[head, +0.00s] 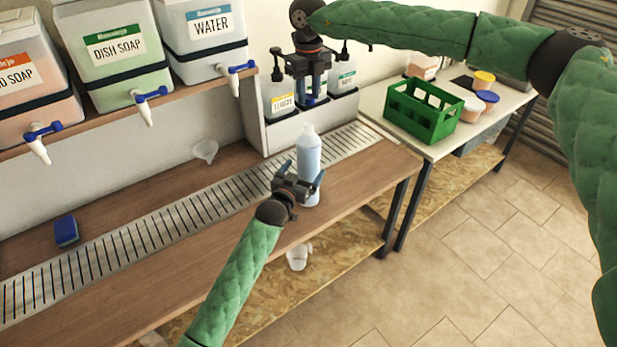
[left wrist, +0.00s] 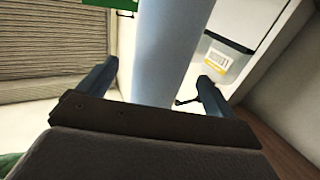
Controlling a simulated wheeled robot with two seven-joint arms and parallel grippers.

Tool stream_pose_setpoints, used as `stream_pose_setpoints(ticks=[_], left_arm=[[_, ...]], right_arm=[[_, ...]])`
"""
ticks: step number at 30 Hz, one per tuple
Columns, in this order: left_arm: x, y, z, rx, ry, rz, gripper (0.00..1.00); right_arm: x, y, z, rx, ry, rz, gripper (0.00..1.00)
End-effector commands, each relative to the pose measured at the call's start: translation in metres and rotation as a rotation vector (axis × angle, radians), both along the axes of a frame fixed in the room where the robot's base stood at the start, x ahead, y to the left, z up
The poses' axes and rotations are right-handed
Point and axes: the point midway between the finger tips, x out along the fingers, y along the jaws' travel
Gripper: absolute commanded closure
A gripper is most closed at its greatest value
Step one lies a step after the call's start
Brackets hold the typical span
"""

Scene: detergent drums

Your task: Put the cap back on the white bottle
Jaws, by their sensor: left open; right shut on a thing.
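The white bottle (head: 308,155), pale bluish in this light, stands upright on the wooden counter near its right end. Its narrow neck points up. My left gripper (head: 302,174) is open at the bottle's lower body, one finger on each side. In the left wrist view the bottle (left wrist: 168,50) rises between the spread fingers of my left gripper (left wrist: 155,82), and contact is not clear. My right gripper (head: 312,98) points down above the bottle, shut on the cap. The cap itself is hard to make out between the fingers.
A holder (head: 262,130) with several labelled bottles stands behind the white bottle. A metal drain grate (head: 180,205) runs along the counter. A funnel (head: 205,151) and blue sponge (head: 66,231) lie left. A green crate (head: 424,108) stands on the right table.

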Motion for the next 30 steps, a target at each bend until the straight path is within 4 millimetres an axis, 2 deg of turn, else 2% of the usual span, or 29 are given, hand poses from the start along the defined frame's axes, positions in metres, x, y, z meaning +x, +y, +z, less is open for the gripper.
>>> stream_pose_setpoints(ticks=[3,9,21,30], left_arm=[[0.015,-0.007,0.000,0.000,0.000,0.000,0.08],[0.030,-0.014,0.000,0.000,0.000,0.000,0.08],[0.033,-0.016,0.000,0.000,0.000,0.000,0.08],[0.033,-0.015,0.000,0.000,0.000,0.000,0.67]], right_arm=[[0.000,0.000,0.000,0.000,0.000,0.000,0.91],[0.000,0.000,0.000,0.000,0.000,0.000,0.91],[0.000,0.000,0.000,0.000,0.000,0.000,0.91],[0.000,0.000,0.000,0.000,0.000,0.000,0.91]])
